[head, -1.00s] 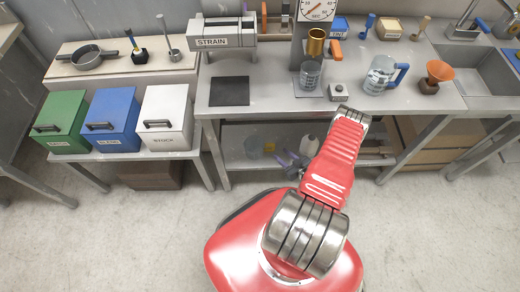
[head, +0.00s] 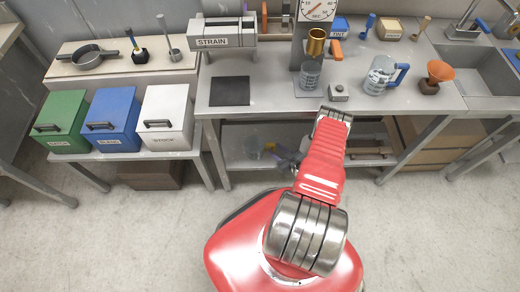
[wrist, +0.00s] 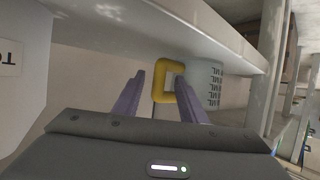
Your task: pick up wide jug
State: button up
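A grey, see-through jug (wrist: 207,82) with dark measuring marks and a yellow handle (wrist: 160,80) appears upside down in the wrist view, which is turned over. It matches the faint clear jug (head: 253,148) on the shelf under the bench. A second clear jug (head: 378,78) with a blue handle stands on the bench top; no label tells which is the wide one. My gripper (wrist: 160,82) is open, with its purple fingers either side of the yellow handle in the picture. I cannot tell whether the handle is between them in depth. In the head view my arm partly hides the gripper.
The bench top (head: 270,95) and its legs are close above and around my gripper. A clear beaker (head: 310,75) stands under the brass cup (head: 316,42). Green (head: 62,122), blue (head: 112,120) and white (head: 166,118) bins stand at left. The floor in front is open.

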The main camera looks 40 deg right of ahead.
jog(key=shift+c, duration=0.7)
grip_shut()
